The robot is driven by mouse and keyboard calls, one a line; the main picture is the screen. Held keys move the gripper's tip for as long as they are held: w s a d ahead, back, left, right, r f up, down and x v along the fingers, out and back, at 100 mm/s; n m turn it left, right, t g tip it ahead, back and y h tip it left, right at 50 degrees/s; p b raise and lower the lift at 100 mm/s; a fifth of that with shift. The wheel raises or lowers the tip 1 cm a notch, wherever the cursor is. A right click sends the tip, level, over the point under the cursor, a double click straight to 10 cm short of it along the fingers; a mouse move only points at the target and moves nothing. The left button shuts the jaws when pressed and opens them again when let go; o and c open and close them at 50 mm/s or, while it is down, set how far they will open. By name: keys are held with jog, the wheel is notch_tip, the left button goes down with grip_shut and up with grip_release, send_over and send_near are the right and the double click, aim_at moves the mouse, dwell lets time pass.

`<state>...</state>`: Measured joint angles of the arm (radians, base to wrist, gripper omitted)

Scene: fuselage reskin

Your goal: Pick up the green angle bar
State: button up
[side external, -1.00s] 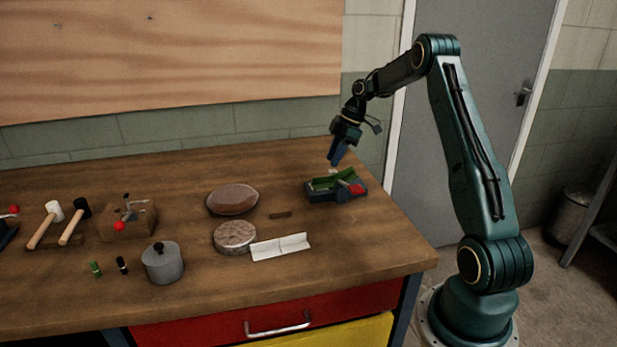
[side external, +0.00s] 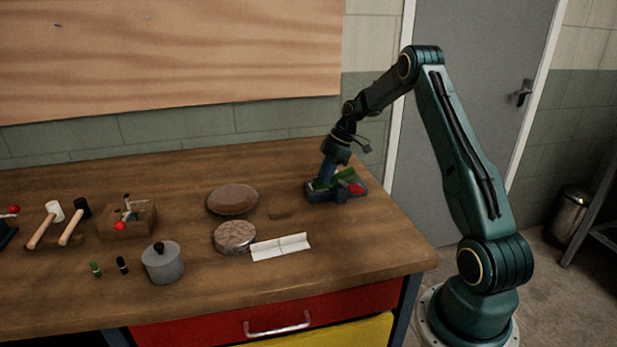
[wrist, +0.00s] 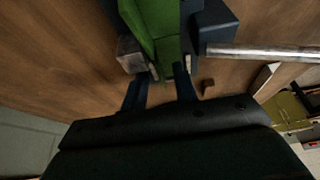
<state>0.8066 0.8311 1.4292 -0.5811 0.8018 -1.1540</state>
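The green angle bar (side external: 346,174) rests on a dark blue vise-like fixture (side external: 322,196) at the right of the bench. The bar (wrist: 165,28) fills the top middle of the wrist view, with its V-shaped channel pointing toward me. My gripper (side external: 322,184) is down at the left end of the bar. In the wrist view, the two fingers of my gripper (wrist: 168,72) stand apart, one on each side of the bar's near end. They look open; contact with the bar cannot be made out.
A metal rod (wrist: 265,50) and grey block (wrist: 130,54) lie close to the fingers. A red part (side external: 357,188) sits on the fixture. A brown oval piece (side external: 232,199), round block (side external: 235,236) and white angled strip (side external: 281,247) lie left. Bench behind is clear.

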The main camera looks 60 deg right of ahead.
jog(key=shift+f, duration=0.1)
dwell(0.4)
grip_shut()
notch_tip(320, 180, up, 10)
dwell(0.8)
dwell(0.4)
